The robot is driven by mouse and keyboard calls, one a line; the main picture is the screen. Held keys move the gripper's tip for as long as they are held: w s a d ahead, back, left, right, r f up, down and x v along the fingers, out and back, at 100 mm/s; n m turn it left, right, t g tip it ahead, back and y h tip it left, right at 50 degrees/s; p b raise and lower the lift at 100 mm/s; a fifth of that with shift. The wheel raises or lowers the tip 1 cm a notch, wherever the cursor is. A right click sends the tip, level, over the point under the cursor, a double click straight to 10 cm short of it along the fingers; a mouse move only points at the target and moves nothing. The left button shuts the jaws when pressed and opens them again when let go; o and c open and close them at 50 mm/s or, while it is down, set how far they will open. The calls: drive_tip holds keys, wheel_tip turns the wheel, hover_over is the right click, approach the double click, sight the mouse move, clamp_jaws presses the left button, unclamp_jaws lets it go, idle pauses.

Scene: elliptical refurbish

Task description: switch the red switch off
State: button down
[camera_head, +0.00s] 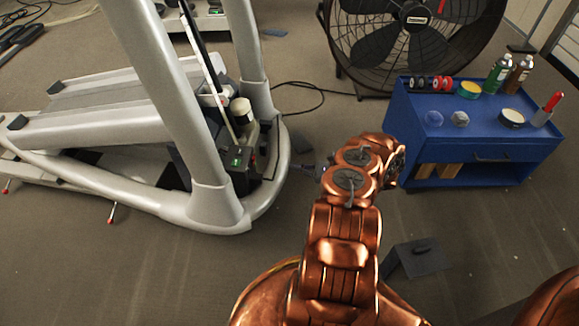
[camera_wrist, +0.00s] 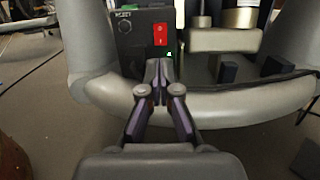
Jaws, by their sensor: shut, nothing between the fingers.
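The red switch (camera_wrist: 160,35) is a small red rocker on a black box (camera_wrist: 130,50) at the base of the grey exercise machine. A small green light shows just below the switch in the wrist view. In the head view the black box (camera_head: 236,180) sits inside the machine's front frame, with a green light on it; the red switch is not clear there. My gripper (camera_wrist: 158,68) is shut and empty, its tips just below the switch in the wrist picture; whether they touch the box I cannot tell. In the head view my gripper (camera_head: 305,170) points left at the machine.
The machine's curved grey frame (camera_wrist: 215,108) runs under my fingers. A blue cart (camera_head: 480,130) with cans and bottles stands right of my arm. A large black fan (camera_head: 400,45) stands behind. Grey carpet is clear at the lower left.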

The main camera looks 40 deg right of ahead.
sight(254, 161)
drive_tip(key=b+x, duration=0.3)
drive_tip(key=x, duration=0.7)
drive_tip(key=shift+w+a+f, duration=0.1)
drive_tip(key=shift+w+a, duration=0.1)
drive_tip(key=shift+b+x, duration=0.3)
drive_tip(key=shift+x, duration=0.5)
drive_tip(key=shift+w+d+r+p, duration=0.1)
drive_tip(key=shift+r+p, duration=0.25)
drive_tip(key=shift+p, duration=0.05)
